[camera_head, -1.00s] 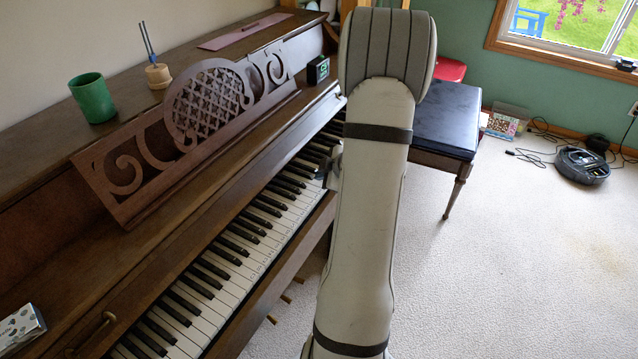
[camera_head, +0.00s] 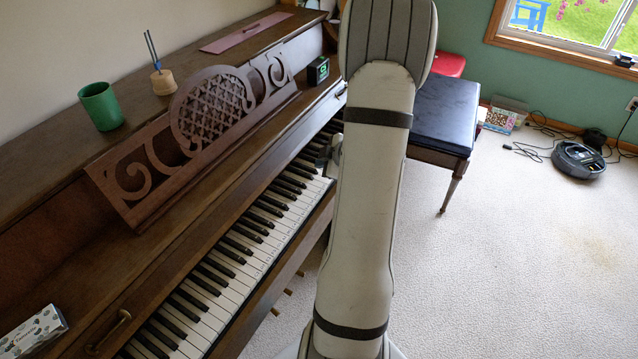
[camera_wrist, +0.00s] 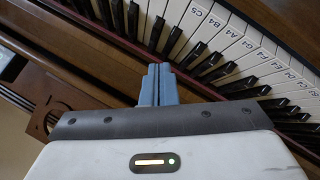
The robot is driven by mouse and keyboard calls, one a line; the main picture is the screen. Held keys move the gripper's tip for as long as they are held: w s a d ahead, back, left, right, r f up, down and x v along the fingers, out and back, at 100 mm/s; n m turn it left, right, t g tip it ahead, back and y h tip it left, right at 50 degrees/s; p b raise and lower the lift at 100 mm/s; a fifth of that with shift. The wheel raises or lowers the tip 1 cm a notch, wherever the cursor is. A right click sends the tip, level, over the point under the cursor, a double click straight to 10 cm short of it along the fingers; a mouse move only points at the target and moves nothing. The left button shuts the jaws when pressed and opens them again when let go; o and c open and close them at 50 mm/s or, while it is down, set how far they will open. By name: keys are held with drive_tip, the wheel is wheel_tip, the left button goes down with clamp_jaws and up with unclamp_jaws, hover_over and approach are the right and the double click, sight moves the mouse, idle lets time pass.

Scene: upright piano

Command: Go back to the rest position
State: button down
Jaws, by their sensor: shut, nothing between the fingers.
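My gripper (camera_wrist: 158,84) shows in the wrist view with its two blue-grey fingers pressed together and nothing between them. It is over the upright piano, near the wooden ledge at the edge of the keys. In the head view my pale arm stands in the middle and hides most of the gripper; only a small grey part shows beside the keys. The piano keys (camera_head: 240,248) run diagonally, and labelled white keys (camera_wrist: 235,40) show in the wrist view. I cannot tell whether the fingers touch the piano.
On the piano top stand a green cup (camera_head: 101,106) and a wooden holder with sticks (camera_head: 162,82). A carved music stand (camera_head: 190,130) leans on the piano. A tissue box (camera_head: 32,331) lies lower left. A dark bench (camera_head: 443,112) is behind my arm. Open carpet (camera_head: 540,260) lies right.

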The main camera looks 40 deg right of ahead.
idle(0.3)
drive_tip(key=a+r+m+g+h+p, duration=0.1)
drive_tip(key=a+r+m+h+p, duration=0.2)
drive_tip(key=r, duration=0.5)
drive_tip(key=a+r+m+g+h+p, duration=0.1)
drive_tip(key=a+r+m+h, duration=0.1)
drive_tip(key=a+r, duration=0.45)
drive_tip(key=s+a+r+m+g+y+p, duration=0.1)
drive_tip(key=s+a+r, duration=0.3)
drive_tip(key=s+a, duration=0.4)
drive_tip(key=s+a+r+m+g+y+p, duration=0.2)
drive_tip(key=s+a+r+m+g+y, duration=0.1)
drive_tip(key=s+a, duration=0.6)
drive_tip(key=a+r, duration=0.1)
drive_tip(key=a, duration=0.2)
drive_tip(key=shift+s+a+r+m, duration=0.2)
drive_tip(key=shift+r+m, duration=0.1)
drive_tip(key=shift+r, duration=0.05)
